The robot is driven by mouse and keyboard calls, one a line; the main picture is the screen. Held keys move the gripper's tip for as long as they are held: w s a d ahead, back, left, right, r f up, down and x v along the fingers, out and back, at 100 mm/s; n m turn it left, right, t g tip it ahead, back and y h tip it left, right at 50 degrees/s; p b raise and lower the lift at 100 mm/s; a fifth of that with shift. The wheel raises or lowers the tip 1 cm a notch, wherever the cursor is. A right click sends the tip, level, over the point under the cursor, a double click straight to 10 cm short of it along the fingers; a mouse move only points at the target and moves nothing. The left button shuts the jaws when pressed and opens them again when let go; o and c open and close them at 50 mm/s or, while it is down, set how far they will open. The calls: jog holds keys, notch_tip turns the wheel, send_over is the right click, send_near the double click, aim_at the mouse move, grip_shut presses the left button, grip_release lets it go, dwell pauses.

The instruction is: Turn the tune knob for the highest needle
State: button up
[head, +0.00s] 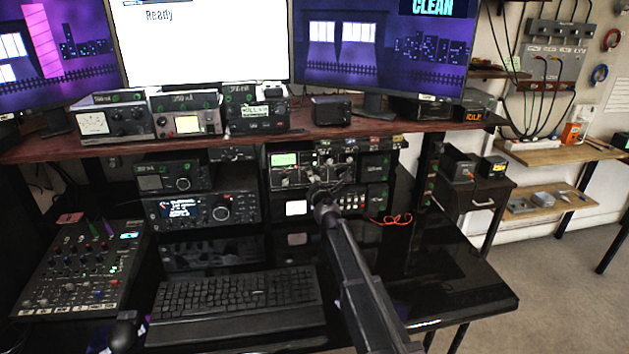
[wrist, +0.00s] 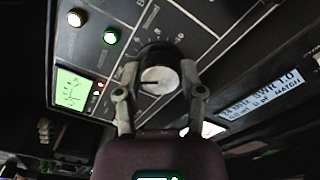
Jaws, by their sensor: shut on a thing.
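A round knob with a pale face (wrist: 159,79) sits on a dark sloping panel in the wrist view. My gripper (wrist: 160,75) has its two fingers on either side of this knob, shut on it. Any name on the knob is not readable. A lit green display (wrist: 72,90) with dark marks is left of the knob; I cannot make out a needle on it. In the head view, my gripper (head: 322,186) reaches the front of the tuner unit (head: 345,172) with the green display (head: 284,159). The arm hides the knob there.
A pale label strip (wrist: 262,95) showing "SWR 1.0" and "MATCH" is right of the knob. Two lit round buttons (wrist: 76,18) are above left. Other radios (head: 205,208) stand left.

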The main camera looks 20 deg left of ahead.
jog(key=shift+w+n, duration=0.1)
jog(key=shift+n, duration=0.4)
jog(key=shift+a, duration=0.1)
jog(key=o, duration=1.2)
jog(key=shift+c, duration=0.2)
jog(key=v, duration=1.2)
jog(key=shift+f, duration=0.1)
